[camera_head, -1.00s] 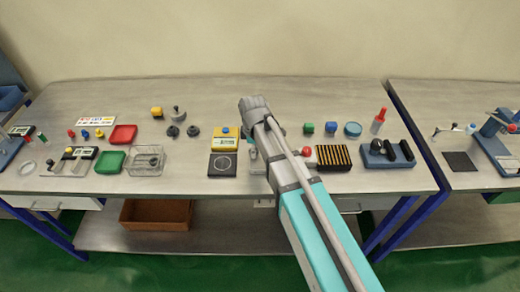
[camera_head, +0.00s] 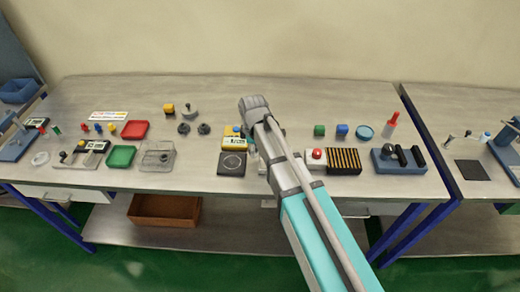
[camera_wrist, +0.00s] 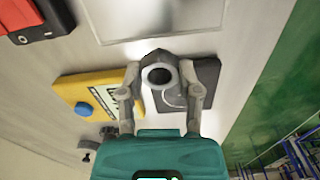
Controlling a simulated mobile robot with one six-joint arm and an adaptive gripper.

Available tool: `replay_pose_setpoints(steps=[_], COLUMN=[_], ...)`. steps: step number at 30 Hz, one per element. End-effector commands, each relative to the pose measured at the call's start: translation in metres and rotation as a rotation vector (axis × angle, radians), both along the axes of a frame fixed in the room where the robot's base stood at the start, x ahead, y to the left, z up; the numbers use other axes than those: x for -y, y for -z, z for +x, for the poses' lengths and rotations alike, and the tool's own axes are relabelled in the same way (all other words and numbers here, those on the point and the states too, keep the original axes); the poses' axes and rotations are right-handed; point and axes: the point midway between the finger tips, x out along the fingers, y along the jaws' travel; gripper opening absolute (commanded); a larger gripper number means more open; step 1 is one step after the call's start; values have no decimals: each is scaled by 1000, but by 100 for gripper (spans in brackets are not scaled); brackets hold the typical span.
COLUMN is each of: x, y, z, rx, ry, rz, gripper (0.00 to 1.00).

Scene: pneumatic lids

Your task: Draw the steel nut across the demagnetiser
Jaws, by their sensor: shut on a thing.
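My gripper (camera_wrist: 158,85) is shut on a dark grey hexagonal nut (camera_wrist: 142,58) with a round hole, held between its fingertips. In the wrist view the nut overlaps a black plate with a white ring (camera_wrist: 198,75); its height above the bench is unclear. The black plate also shows in the head view (camera_head: 232,164), in front of a yellow box with a blue button (camera_head: 234,143). A red and black device with a small switch (camera_wrist: 32,22) sits at the wrist view's top left. It may be the demagnetiser, but no readable label settles this. My arm hides the nut in the head view.
A white box with a red button (camera_head: 316,157) and a striped black-and-yellow block (camera_head: 344,161) stand right of my arm. A clear box (camera_head: 157,156) and green tray (camera_head: 120,156) are left. Bench space between clear box and black plate is free.

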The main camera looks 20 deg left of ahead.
Motion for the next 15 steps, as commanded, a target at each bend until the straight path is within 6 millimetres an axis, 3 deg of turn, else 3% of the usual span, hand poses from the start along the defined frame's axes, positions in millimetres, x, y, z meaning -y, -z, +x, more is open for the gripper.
replay_pose_setpoints(steps=[15], x=[-10], y=[-17], z=[-2], rx=[0], ry=[0], rz=[0], gripper=[0])
